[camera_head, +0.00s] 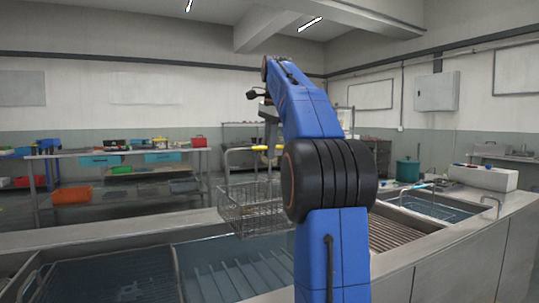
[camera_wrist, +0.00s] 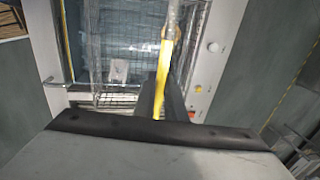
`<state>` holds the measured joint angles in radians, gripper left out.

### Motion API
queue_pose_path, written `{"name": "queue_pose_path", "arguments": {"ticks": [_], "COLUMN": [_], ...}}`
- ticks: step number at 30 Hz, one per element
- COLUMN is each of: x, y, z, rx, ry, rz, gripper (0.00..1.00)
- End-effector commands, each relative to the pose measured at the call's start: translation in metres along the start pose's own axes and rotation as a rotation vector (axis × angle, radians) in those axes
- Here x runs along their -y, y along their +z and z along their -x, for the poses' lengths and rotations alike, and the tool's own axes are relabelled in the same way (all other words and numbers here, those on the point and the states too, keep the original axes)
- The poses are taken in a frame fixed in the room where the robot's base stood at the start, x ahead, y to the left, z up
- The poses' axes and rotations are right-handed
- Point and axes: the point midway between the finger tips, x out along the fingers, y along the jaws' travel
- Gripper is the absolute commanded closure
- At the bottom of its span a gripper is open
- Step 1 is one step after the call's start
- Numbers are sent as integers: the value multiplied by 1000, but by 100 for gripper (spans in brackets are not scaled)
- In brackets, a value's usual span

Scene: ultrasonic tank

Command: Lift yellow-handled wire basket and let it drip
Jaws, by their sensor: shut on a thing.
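The wire basket (camera_head: 243,209) hangs above the tank in the head view, roughly level, with its right part hidden behind my blue arm. My gripper (camera_head: 270,145) is shut on the yellow handle, partly hidden by my arm. In the wrist view the yellow handle (camera_wrist: 163,78) runs up from the dark jaws, and the basket mesh (camera_wrist: 118,92) shows below. The tank (camera_head: 240,272) lies under the basket, with bluish liquid and a ribbed bottom. I cannot make out single drips.
A slatted rack (camera_head: 395,232) and a second basin (camera_head: 432,206) are at right. A white box (camera_head: 483,178) stands on the right counter. A bench (camera_head: 120,153) with bins stands behind, left.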

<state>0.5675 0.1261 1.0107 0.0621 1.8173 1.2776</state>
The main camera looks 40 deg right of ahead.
Motion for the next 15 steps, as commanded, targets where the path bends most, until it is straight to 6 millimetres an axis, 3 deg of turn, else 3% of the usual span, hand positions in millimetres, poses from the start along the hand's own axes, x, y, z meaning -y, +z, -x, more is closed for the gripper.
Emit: {"name": "queue_pose_path", "arguments": {"ticks": [15], "x": [8], "y": [0], "z": [38], "rx": [-1], "ry": [-3], "rz": [0], "gripper": [100]}}
